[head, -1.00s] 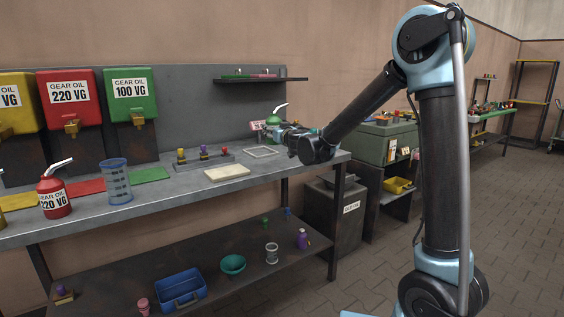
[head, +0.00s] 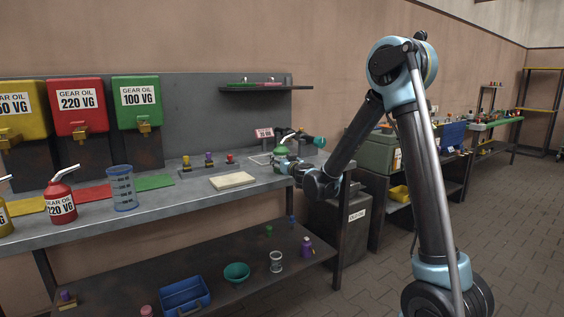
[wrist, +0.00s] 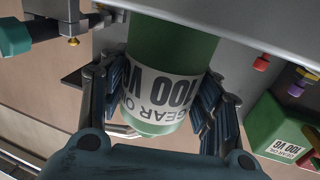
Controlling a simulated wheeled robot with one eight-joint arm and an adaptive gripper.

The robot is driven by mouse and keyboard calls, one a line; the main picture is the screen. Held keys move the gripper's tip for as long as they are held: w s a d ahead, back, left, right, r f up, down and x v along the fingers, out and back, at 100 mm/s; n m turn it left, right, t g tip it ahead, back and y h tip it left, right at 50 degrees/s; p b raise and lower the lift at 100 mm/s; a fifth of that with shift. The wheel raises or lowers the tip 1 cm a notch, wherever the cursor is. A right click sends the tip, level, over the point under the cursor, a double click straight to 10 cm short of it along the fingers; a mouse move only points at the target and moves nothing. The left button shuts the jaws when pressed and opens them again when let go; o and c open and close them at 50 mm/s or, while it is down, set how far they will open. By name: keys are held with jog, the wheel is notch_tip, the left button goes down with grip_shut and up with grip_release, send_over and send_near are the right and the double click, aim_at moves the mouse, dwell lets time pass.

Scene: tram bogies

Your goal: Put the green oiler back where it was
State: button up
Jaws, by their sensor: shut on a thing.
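My gripper (head: 282,167) is shut on the green oiler (head: 281,154), a can with a pale curved spout, near the right end of the workbench. In the wrist view the oiler (wrist: 172,60) shows a white "GEAR OIL 100 VG" label, and the fingers of my gripper (wrist: 165,95) press on both its sides. I cannot tell whether its base touches the bench. A bare green mat (head: 155,182) lies on the bench below the green 100 VG dispenser (head: 137,103).
The red oiler (head: 61,198) and a clear measuring jug (head: 122,188) stand left of the green mat. A cream pad (head: 232,180) lies near the front edge. Small coloured-knobbed items (head: 208,160) stand behind it. A dark shelf (head: 265,88) juts from the back panel.

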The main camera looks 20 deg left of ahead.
jog(key=o, duration=1.4)
jog(key=v, duration=1.2)
jog(key=shift+r, duration=0.1)
